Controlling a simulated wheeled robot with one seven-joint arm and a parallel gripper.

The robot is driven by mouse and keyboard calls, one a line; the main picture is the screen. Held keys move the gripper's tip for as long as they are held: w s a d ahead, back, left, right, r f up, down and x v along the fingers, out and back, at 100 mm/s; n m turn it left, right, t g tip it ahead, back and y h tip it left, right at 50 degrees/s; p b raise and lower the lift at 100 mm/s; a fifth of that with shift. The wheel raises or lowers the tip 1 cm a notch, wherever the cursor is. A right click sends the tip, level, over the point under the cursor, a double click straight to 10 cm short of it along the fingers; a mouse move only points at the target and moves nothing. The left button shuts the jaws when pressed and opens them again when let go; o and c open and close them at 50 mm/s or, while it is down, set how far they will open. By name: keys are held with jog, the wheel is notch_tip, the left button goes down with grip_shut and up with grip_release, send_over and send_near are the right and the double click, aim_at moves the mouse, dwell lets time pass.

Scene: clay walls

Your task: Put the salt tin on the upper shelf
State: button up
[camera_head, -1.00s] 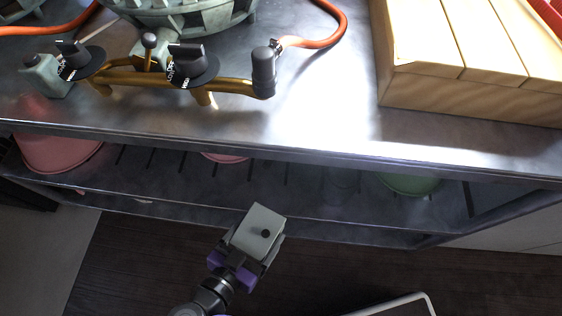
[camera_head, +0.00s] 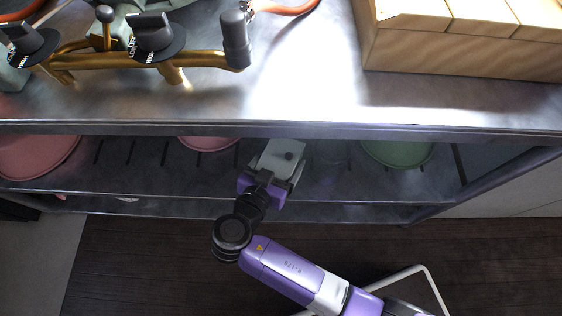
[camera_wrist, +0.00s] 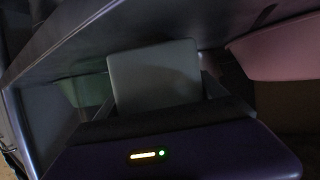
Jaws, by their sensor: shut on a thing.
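The salt tin (camera_head: 283,153) is a pale grey box with a dark round spot on its top. My gripper (camera_head: 272,172) is shut on it. In the head view the tin is over the upper shelf (camera_head: 130,180), the slatted one under the metal counter, with its far edge close to the counter's front edge. In the wrist view the tin (camera_wrist: 155,75) fills the middle, between the fingers, under a dark overhead surface. I cannot tell whether its base touches the shelf.
On the shelf are a red bowl (camera_head: 35,158) at left, a pink bowl (camera_head: 208,143) left of the tin and a green bowl (camera_head: 398,153) at right.

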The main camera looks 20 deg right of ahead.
jog(key=shift+w+f+b, duration=0.15)
jog(key=shift+f+b, duration=0.3)
jog(key=shift+f, duration=0.35)
jog(key=o, duration=1.9)
jog(key=shift+r, duration=0.15)
jog(key=p+v, duration=0.3)
jog(key=v, duration=0.9)
